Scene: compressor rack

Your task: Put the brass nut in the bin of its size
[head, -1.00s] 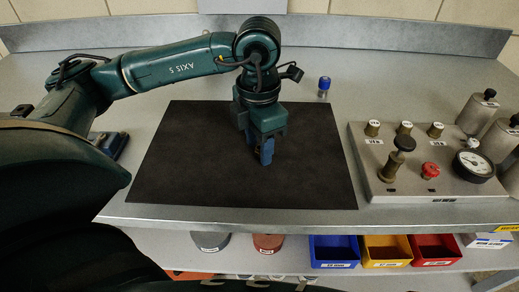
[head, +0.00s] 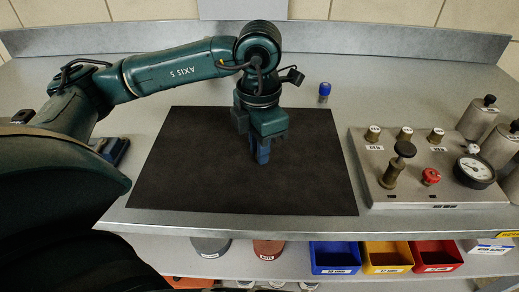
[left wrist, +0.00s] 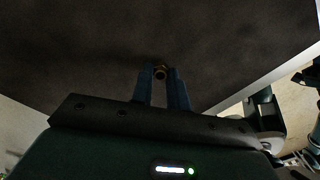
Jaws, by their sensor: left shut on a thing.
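My left gripper (head: 261,158) points down over the black mat in the middle of the bench. In the left wrist view its blue fingers (left wrist: 160,78) are shut on a small brass nut (left wrist: 160,71) at their tips. The nut is hidden in the head view. The blue bin (head: 335,257), yellow bin (head: 387,254) and red bin (head: 437,253) stand side by side on the shelf below the bench's front edge. Each has a white size label, too small to read surely. My right gripper is not in view.
The black mat (head: 190,180) is bare. A valve panel (head: 440,195) with knobs and a gauge stands to the right. A blue-capped small bottle (head: 324,92) is behind the mat. A grey pot (head: 210,246) and a reddish pot (head: 268,249) are on the shelf left of the bins.

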